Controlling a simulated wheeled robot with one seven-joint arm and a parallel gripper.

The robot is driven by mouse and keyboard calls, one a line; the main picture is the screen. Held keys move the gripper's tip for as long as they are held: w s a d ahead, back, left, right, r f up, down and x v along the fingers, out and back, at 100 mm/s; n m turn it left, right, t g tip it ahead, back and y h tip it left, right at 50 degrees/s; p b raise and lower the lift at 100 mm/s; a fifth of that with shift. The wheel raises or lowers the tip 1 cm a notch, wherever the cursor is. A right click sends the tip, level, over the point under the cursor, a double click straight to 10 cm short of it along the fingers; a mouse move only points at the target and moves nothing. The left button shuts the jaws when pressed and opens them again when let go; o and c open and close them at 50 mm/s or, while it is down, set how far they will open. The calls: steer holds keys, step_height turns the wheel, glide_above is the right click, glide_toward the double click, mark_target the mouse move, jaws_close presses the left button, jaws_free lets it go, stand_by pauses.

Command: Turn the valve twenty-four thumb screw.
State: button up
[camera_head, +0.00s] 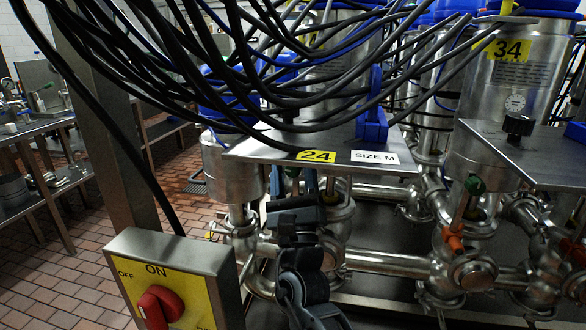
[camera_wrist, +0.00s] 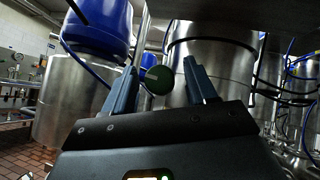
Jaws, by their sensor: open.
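A round green knob (camera_head: 293,172) sits just under this plate. My gripper (camera_head: 294,183) is below the plate, pointing up toward the knob. In the wrist view my gripper (camera_wrist: 163,80) is open, with no visible contact on the knob. Which part is the thumb screw is unclear; cables cover much of the plate's top.
Black cables (camera_head: 260,90) hang over the plate. A blue bracket (camera_head: 372,122) stands on its right. Steel pipes (camera_head: 385,262) run below. A switch box (camera_head: 170,285) with a red knob is at front left. A neighbouring plate holds a black knob (camera_head: 517,124).

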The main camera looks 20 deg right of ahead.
steer(key=c, duration=1)
steer(key=m+h+b, duration=0.1)
steer(key=m+g+h+b, duration=0.1)
steer(key=m, duration=0.1)
steer(key=m+h+b, duration=0.1)
steer(key=h, duration=0.1)
steer(key=shift+w+f, duration=0.1)
steer(key=shift+f, duration=0.15)
steer(key=m+g+h+b, duration=0.2)
steer(key=m+h, duration=0.1)
steer(key=m, duration=0.1)
steer(key=shift+r+m+g+h+b, duration=0.2)
steer(key=shift+m+g+h, duration=0.2)
steer(key=shift+m+h, duration=0.25)
steer(key=shift+r+m+g+h+b, duration=0.1)
steer(key=shift+m+g+h+b, duration=0.1)
steer(key=shift+m+g+h, duration=0.4)
steer(key=o, duration=1)
steer(key=shift+r+n+t+y+p, duration=0.1)
steer(key=shift+n+t+y+p, duration=0.3)
steer(key=shift+t+y, duration=0.15)
